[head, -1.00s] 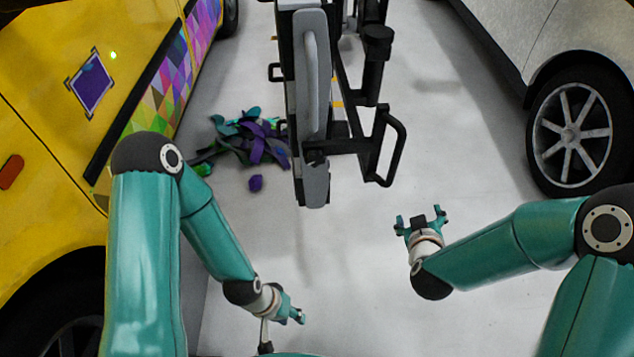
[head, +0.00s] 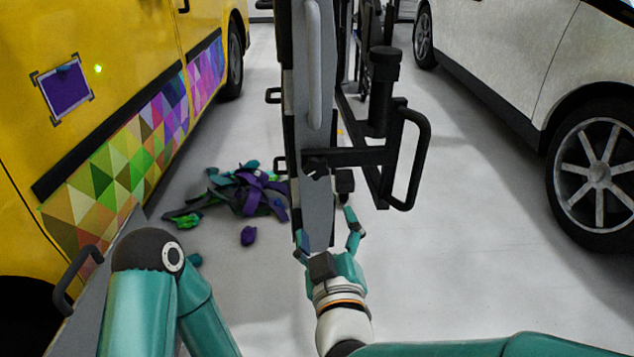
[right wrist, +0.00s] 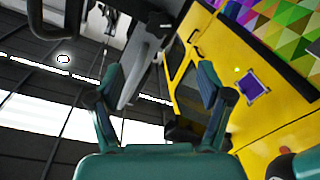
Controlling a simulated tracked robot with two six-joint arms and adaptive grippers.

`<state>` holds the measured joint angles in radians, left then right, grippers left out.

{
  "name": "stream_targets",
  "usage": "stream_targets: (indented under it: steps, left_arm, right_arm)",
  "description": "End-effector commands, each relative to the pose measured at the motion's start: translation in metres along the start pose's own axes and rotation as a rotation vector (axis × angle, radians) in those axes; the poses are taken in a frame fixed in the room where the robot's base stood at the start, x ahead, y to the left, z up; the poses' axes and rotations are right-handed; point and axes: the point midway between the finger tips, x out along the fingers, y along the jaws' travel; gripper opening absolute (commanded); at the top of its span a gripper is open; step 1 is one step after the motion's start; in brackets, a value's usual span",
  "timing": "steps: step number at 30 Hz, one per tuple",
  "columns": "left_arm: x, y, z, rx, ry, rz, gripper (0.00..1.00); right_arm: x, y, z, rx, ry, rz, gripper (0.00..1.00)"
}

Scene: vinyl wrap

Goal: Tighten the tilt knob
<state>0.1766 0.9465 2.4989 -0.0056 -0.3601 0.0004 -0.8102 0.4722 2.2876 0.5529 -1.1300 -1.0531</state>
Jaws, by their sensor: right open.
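A tall grey and black machine (head: 312,100) stands in the middle of the head view, with a black bracket on its right side. Two small black knob-like parts show on it, one at the bracket's left end (head: 314,164) and one lower down (head: 344,182); I cannot tell which is the tilt knob. My right gripper (head: 327,230) is open and empty, fingers up, just below and in front of the machine's lower end. In the right wrist view its fingers (right wrist: 158,85) are spread, with the machine's grey bar beyond them. My left gripper is out of view.
A yellow van (head: 120,60) with a coloured pattern stands at left, a white car (head: 530,70) at right. Purple and green scraps (head: 245,190) lie on the floor left of the machine. A black loop handle (head: 415,160) sticks out at the machine's right. Floor at right is clear.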

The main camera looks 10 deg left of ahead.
Motion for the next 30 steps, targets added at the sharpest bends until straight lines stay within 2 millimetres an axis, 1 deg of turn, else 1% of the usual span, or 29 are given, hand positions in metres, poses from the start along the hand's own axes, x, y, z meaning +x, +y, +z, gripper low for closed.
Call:
stream_targets:
  steps: [5,15,21,25,30]
  left_arm:
    - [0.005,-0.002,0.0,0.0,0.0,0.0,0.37]
    - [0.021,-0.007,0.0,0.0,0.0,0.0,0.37]
    - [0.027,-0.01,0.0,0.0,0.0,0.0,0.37]
    - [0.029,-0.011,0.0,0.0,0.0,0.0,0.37]
    - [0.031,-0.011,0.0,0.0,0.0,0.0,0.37]
  right_arm:
    - [0.026,0.0,0.002,0.0,-0.002,0.002,0.78]
    - [0.098,0.0,0.003,0.0,-0.002,0.003,0.78]
    - [0.134,0.0,0.003,0.0,-0.002,0.002,0.78]
    - [0.149,0.0,0.002,0.0,-0.002,0.001,0.78]
    - [0.16,0.001,0.001,0.0,-0.002,0.001,0.78]
